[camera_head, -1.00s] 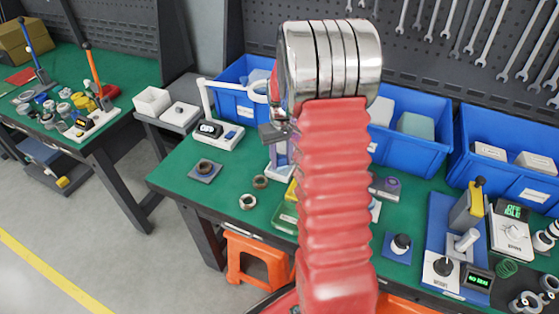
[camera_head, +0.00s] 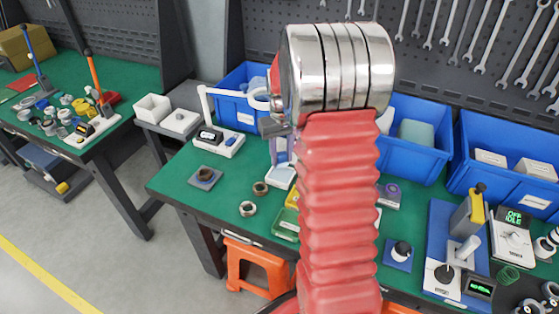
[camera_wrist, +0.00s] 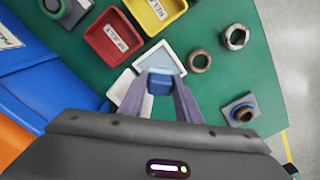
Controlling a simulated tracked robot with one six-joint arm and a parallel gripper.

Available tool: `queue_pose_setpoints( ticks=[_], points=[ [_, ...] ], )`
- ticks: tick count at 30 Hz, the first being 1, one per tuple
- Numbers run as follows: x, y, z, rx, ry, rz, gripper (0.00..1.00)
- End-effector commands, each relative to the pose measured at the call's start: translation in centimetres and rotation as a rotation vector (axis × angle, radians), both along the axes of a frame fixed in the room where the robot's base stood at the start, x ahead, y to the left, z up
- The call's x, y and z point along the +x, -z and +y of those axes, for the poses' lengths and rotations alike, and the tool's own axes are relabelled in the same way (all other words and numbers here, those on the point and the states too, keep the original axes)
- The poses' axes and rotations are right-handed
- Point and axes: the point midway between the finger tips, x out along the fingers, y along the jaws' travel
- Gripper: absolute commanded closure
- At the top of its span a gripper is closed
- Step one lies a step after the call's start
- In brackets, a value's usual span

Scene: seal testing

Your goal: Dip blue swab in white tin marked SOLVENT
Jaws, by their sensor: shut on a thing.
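In the wrist view, my gripper (camera_wrist: 160,78) is shut on a small blue thing, which looks like the blue swab (camera_wrist: 160,87). A white square-rimmed container (camera_wrist: 176,62) with a pale blue-grey inside lies just beyond and under the fingertips. It looks like the white tin, but no SOLVENT marking is legible. Whether the swab touches it I cannot tell. In the head view, my arm hides most of the gripper and the swab.
A red bin (camera_wrist: 112,38) marked REJECT and a yellow bin (camera_wrist: 150,12) stand beside the container. Metal rings (camera_wrist: 200,61) and a square-based ring fixture (camera_wrist: 240,110) lie on the green bench. Blue bins (camera_head: 415,150) line the back. Bare green surface lies around the rings.

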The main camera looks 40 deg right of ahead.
Motion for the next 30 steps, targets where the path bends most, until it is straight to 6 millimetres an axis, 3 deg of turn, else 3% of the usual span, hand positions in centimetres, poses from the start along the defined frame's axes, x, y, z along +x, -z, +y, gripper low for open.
queue_pose_setpoints(
  ticks=[11,30],
  points=[
    [0.0,-2.0,0.0,0.000,0.000,-0.001,0.87],
    [0.0,-2.1,0.0,0.000,0.000,-0.001,0.87]
  ],
)
